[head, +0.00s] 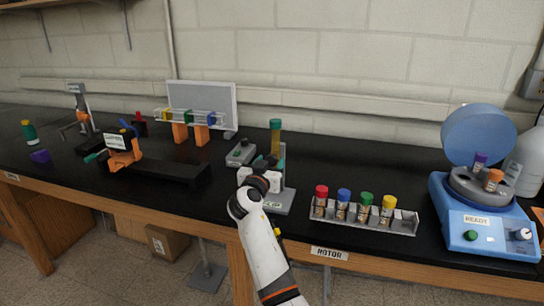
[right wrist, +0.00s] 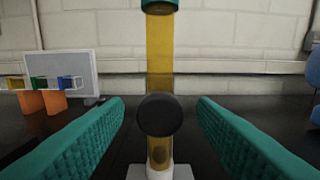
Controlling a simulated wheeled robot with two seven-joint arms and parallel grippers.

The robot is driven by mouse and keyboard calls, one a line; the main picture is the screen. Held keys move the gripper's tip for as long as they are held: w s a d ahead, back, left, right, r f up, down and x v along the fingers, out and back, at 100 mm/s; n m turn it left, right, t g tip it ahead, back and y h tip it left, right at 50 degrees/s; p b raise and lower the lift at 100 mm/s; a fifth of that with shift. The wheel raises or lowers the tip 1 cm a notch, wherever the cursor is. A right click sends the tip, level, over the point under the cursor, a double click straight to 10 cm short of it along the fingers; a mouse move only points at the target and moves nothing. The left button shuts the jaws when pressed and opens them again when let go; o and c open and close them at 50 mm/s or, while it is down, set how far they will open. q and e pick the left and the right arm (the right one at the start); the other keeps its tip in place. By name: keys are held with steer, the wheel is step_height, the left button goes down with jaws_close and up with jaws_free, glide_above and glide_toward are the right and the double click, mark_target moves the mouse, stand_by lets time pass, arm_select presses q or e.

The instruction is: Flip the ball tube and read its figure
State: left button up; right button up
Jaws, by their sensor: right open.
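The ball tube (head: 275,142) is an upright amber tube with a green cap, on a small grey stand (head: 284,200) near the middle of the bench. In the right wrist view the tube (right wrist: 160,65) stands straight ahead, with a round black knob (right wrist: 157,115) in front of its lower part. A dark ball-like shape shows low in the tube, partly hidden by the knob. A small green display on the stand is too small to read. My right gripper (head: 266,168) is open in front of the tube. Its teal fingers (right wrist: 160,105) lie either side of the knob, apparently touching nothing. My left gripper is out of view.
A rack of vials with coloured caps (head: 365,222) stands close to the right. A blue centrifuge (head: 485,215) is at the far right. A grey box device (head: 241,153) sits just left of the tube. An orange clamp rig (head: 125,155) and a cuvette rack (head: 190,118) are further left.

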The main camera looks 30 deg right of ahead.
steer(key=shift+x, duration=1.45)
steer(key=shift+f, duration=0.1)
jaws_close()
